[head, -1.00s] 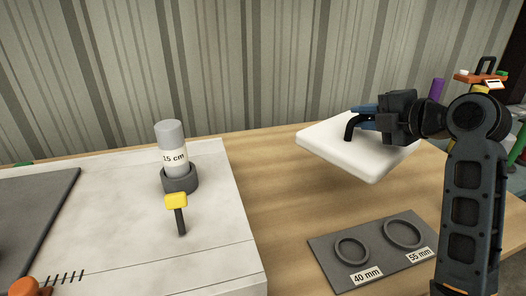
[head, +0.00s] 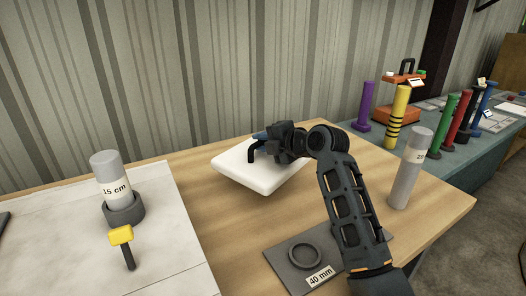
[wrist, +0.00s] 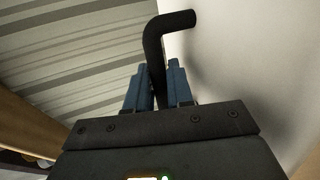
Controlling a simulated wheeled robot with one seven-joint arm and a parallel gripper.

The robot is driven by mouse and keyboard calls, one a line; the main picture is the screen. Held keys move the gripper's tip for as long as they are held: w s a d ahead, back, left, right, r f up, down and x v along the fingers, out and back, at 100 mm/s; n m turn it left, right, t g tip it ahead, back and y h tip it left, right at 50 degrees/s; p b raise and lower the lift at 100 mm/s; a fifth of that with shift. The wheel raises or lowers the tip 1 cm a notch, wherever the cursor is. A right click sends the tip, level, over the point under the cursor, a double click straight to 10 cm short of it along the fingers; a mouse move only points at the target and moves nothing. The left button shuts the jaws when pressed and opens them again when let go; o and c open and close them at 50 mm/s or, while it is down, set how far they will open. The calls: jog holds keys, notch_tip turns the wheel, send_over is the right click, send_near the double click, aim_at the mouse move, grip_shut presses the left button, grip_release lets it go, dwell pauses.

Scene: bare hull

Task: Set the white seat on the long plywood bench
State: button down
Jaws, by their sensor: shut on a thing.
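The white seat (head: 262,178) is a thick white square slab with a black bent handle (head: 251,154) on it. My gripper (head: 262,140) is shut on this handle. In the wrist view, the blue fingers (wrist: 155,88) close around the black handle (wrist: 153,45), and the seat's white face (wrist: 245,60) fills the right side. The seat is over the plywood bench (head: 215,222), behind the ring board. I cannot tell whether its underside touches the wood or hangs just above it.
A grey board (head: 280,262) with a 40 mm ring lies in front, partly behind my arm. A tall grey cylinder (head: 408,172) stands right. Coloured posts (head: 444,122) stand on another table.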

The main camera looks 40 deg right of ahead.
aim_at(257, 151)
jog(key=shift+f, duration=1.5)
jog(key=shift+f, duration=0.15)
jog(key=c, duration=1)
grip_release()
jog(key=b+v, duration=0.1)
jog(key=v, duration=1.1)
